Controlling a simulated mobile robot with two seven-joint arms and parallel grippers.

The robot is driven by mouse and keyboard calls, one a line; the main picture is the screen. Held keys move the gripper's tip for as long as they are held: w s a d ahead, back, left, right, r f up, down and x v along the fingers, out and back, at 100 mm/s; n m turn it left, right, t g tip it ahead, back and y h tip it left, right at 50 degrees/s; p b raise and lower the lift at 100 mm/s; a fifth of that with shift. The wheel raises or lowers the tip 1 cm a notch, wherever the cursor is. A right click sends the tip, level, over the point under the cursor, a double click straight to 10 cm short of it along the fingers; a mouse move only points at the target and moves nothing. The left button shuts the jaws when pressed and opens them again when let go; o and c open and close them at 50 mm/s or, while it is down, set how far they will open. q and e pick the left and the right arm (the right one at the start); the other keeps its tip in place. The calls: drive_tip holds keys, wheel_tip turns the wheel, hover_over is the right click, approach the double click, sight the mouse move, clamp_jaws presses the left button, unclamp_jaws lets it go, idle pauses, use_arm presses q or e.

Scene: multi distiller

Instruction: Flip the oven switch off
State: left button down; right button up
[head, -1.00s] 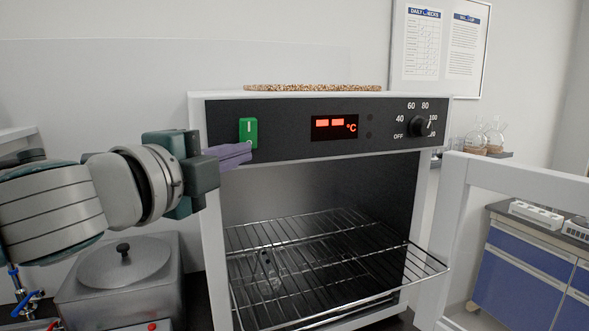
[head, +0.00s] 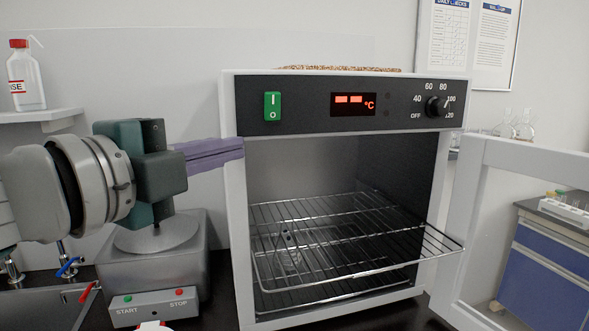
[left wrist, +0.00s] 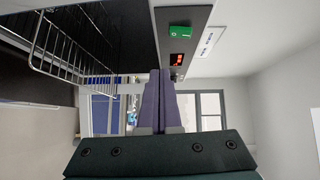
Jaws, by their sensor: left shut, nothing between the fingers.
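The oven (head: 235,205) is white with a black control panel (head: 300,120) and an open door. Its green rocker switch (head: 272,106), marked I and O, sits at the panel's left end. The display (head: 353,104) shows red dashes and °C. My left gripper (head: 240,148) is shut, with purple fingers. In the head view its tips are at the oven's left front edge, below and left of the switch. In the left wrist view the shut fingers (left wrist: 160,75) point ahead, and the green switch (left wrist: 180,32) appears above them, apart from them. My right gripper is not in view.
The open oven door (head: 470,205) stands on the right. Wire racks (head: 340,225) lie inside, one protruding from the front. A grey device with START and STOP buttons (head: 150,302) stands below my left arm. A wall shelf (head: 40,116) holds a red-capped bottle (head: 25,75).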

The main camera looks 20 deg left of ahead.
use_arm(q)
drive_tip(key=shift+v, duration=1.05)
drive_tip(key=shift+f, duration=0.25)
drive_tip(key=s+d+f+n+g+y, duration=0.25)
drive_tip(key=s+f+n+g, duration=1.05)
drive_tip(key=s+f+n, duration=0.75)
wheel_tip(320, 180, up, 29)
drive_tip(key=s+m+p, duration=0.2)
drive_tip(key=p, duration=2.8)
drive_tip(key=shift+s+a+m+y, duration=0.2)
drive_tip(key=shift+a+m+y, duration=0.15)
drive_tip(key=shift+a, duration=0.15)
